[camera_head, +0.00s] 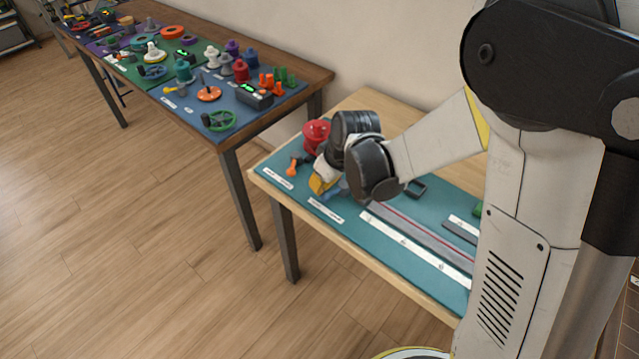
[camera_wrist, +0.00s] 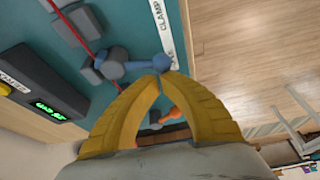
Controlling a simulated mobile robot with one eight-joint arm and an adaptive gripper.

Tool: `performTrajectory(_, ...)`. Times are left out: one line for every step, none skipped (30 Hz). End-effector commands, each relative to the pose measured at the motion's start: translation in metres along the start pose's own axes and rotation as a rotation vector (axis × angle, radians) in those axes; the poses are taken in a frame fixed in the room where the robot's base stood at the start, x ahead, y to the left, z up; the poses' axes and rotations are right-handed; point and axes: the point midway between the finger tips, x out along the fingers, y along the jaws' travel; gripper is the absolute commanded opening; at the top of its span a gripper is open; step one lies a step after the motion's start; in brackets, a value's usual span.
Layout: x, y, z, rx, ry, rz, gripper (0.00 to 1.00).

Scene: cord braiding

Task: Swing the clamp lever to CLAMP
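The blue clamp lever (camera_wrist: 145,64) runs right from a dark grey clamp block (camera_wrist: 110,62) to a rounded knob. A white strip (camera_wrist: 167,38) marked CLAMP lies just beyond the knob; its lower lettering is partly hidden. My gripper (camera_wrist: 160,76) has its yellow fingers drawn together, tips at the knob's near side. I cannot tell whether the knob is pinched between them. In the head view my gripper (camera_head: 318,187) is low over the teal mat, with a bit of the blue lever (camera_head: 337,191) beside it; the arm hides most of the clamp.
A red cord (camera_wrist: 86,38) crosses the mat past the clamp. A dark box with a green display (camera_wrist: 47,108) stands left in the wrist view. An orange part (camera_wrist: 173,115) lies behind my fingers. A red round part (camera_head: 316,131) stands at the bench's back left.

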Motion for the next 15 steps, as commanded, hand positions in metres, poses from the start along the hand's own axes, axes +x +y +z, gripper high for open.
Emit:
performTrajectory(-0.001,0.000,0.003,-0.037,-0.001,-0.015,0.00)
performTrajectory(-0.001,-0.001,0.005,-0.064,-0.001,-0.024,0.00)
performTrajectory(-0.002,-0.002,0.006,-0.099,0.000,-0.038,0.00)
performTrajectory(-0.002,-0.003,0.008,-0.126,0.000,-0.047,0.00)
performTrajectory(-0.003,-0.003,0.010,-0.152,-0.001,-0.057,0.00)
performTrajectory(-0.004,-0.004,0.012,-0.188,0.000,-0.071,0.00)
performTrajectory(-0.004,-0.004,0.013,-0.214,0.000,-0.080,0.00)
performTrajectory(-0.005,-0.004,0.015,-0.240,-0.001,-0.089,0.00)
performTrajectory(-0.005,-0.005,0.017,-0.272,-0.001,-0.102,0.00)
performTrajectory(-0.006,-0.006,0.018,-0.297,0.000,-0.111,0.00)
performTrajectory(-0.007,-0.006,0.019,-0.321,0.000,-0.119,0.00)
performTrajectory(-0.007,-0.006,0.021,-0.352,-0.001,-0.131,0.00)
performTrajectory(-0.008,-0.006,0.023,-0.374,-0.001,-0.139,0.00)
performTrajectory(-0.008,-0.006,0.024,-0.393,0.000,-0.146,0.00)
performTrajectory(-0.009,-0.007,0.025,-0.391,0.000,-0.145,0.00)
